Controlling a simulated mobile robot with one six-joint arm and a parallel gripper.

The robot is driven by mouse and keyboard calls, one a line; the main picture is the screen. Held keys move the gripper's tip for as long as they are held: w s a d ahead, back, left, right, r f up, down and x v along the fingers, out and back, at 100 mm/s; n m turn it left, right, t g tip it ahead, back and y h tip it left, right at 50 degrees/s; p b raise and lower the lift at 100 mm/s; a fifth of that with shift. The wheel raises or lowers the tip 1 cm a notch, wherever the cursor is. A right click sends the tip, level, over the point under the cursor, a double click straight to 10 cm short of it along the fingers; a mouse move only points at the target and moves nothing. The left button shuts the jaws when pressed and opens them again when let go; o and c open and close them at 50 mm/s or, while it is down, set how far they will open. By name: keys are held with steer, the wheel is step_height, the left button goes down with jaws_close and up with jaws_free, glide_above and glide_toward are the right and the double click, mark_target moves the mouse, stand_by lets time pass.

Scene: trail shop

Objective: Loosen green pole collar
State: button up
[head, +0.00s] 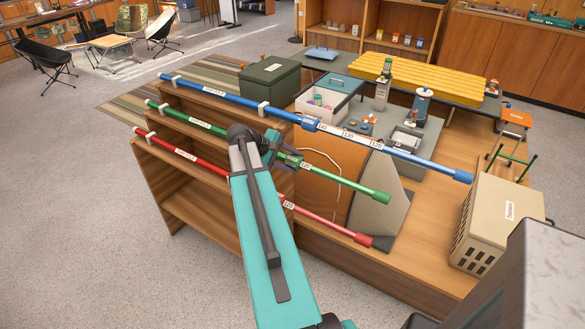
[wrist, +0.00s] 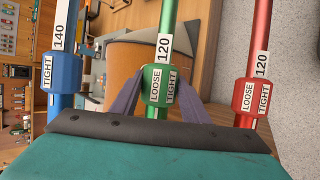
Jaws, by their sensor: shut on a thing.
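The green pole (head: 345,181) lies across the wooden rack between a blue pole (head: 240,101) and a red pole (head: 191,155). Its green collar (wrist: 156,76) is in the middle of the wrist view, with LOOSE and TIGHT marks both facing the camera. A 120 label (wrist: 162,48) shows on the shaft just beyond the collar. My gripper (head: 284,152) has its two grey fingers on either side of the green collar and is shut on it. In the head view my gripper and arm hide part of the collar.
The blue collar (wrist: 65,73) with TIGHT showing and the red collar (wrist: 252,94) with LOOSE and TIGHT showing flank my gripper closely. A dark green box (head: 268,80) stands behind the poles. A beige crate (head: 495,222) stands at right.

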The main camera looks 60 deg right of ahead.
steer(key=shift+a+f+m+h+b, duration=0.1)
steer(key=shift+f+m+h+b, duration=0.15)
steer(key=shift+h+b, duration=0.8)
steer(key=shift+r+b, duration=0.15)
steer(key=shift+b, duration=0.25)
steer(key=o, duration=1.1)
steer(key=shift+c, duration=0.2)
steer(key=b+v, duration=0.1)
steer(key=v, duration=1.2)
steer(key=shift+w+a+r+b, duration=0.2)
steer(key=shift+w+a+b, duration=0.05)
steer(key=shift+b, duration=0.15)
